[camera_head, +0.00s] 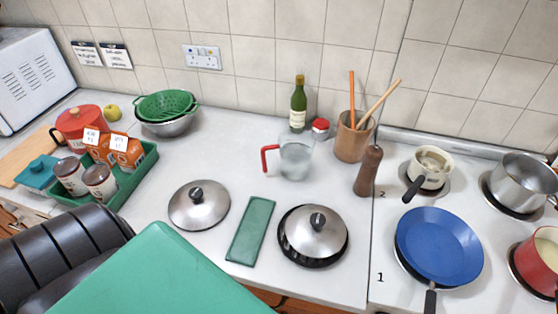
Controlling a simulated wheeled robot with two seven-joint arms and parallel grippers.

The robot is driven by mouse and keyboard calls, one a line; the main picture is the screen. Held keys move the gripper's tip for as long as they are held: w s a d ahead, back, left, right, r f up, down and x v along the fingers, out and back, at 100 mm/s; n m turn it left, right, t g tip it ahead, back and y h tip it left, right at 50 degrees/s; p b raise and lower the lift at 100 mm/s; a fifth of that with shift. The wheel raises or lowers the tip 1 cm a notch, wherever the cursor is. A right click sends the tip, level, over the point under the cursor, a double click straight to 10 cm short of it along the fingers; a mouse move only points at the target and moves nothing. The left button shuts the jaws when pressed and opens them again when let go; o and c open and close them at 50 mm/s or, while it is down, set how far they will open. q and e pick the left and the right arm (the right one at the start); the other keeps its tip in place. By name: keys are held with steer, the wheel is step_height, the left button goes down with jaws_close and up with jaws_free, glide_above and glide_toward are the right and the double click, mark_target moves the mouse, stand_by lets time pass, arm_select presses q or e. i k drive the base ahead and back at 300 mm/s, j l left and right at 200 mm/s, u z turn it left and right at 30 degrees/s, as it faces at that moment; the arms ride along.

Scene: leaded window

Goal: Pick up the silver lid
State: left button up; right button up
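Two silver lids with black knobs lie on the white counter in the head view. One silver lid (185,212) lies left of a flat green rectangular pad (250,232). The other silver lid (305,240) is right of the pad and sits on a dark round piece (308,263) whose rim shows around it. Both knobs point up, and nothing covers the lids.
A glass jug (296,160) with a red handle stands behind the lids. A wooden pepper mill (368,172) and a blue pan (440,245) are to the right. A green tray (146,162) with jars is left. Bare counter surrounds the left lid.

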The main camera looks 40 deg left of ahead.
mark_target(315, 231)
steer(key=u, duration=0.7)
